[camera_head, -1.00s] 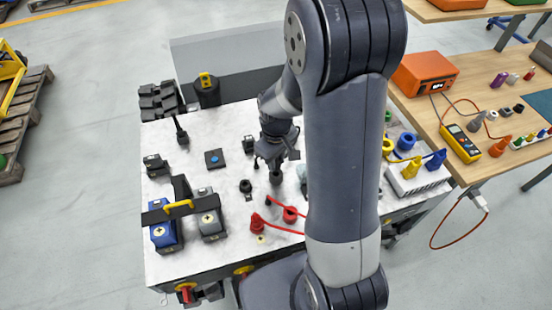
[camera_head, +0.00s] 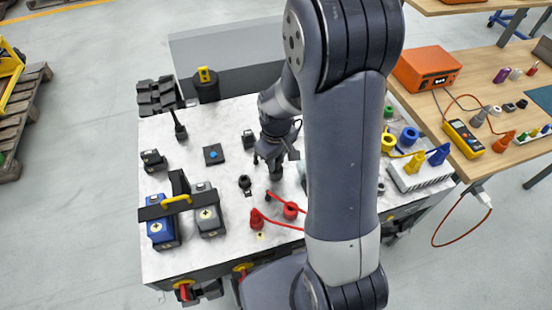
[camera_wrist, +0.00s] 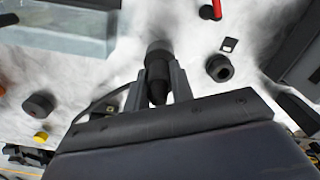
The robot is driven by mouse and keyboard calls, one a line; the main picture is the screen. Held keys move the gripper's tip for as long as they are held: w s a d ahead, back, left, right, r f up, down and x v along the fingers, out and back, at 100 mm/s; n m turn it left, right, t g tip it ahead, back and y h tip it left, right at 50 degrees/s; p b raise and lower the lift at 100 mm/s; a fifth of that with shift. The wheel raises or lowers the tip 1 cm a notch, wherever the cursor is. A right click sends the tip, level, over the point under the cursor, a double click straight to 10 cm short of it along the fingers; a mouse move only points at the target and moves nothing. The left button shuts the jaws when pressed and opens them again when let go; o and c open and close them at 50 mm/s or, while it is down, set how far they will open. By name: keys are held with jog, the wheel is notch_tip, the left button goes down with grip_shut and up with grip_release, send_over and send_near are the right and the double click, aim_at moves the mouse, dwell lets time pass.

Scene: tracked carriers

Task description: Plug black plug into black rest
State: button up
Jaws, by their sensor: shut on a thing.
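My gripper (camera_head: 272,165) is over the middle of the white marbled table top (camera_head: 215,115). In the wrist view my gripper (camera_wrist: 158,92) has its two fingers shut on a dark, upright black plug (camera_wrist: 157,68), which also shows in the head view (camera_head: 275,173). I cannot tell whether the plug's lower end touches the table. A round black socket with a hole, which looks like the black rest (camera_wrist: 220,67), sits apart from the plug, to its right in the wrist view. In the head view this rest (camera_head: 245,182) is left of the gripper, with a small tag beside it.
Red plugs with a red cable (camera_head: 290,210) lie just in front of the gripper. Blue and grey boxes (camera_head: 161,232) with a yellow handle stand at front left. A black box with a blue button (camera_head: 213,154) is left. My arm hides the table's right middle.

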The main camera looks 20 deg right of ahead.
jog(key=shift+f+b, duration=0.3)
jog(key=shift+f, duration=0.2)
jog(key=o, duration=1)
jog(key=shift+r, duration=0.1)
jog(key=shift+o, duration=0.2)
notch_tip(320, 180, up, 11)
jog(key=shift+f, duration=0.1)
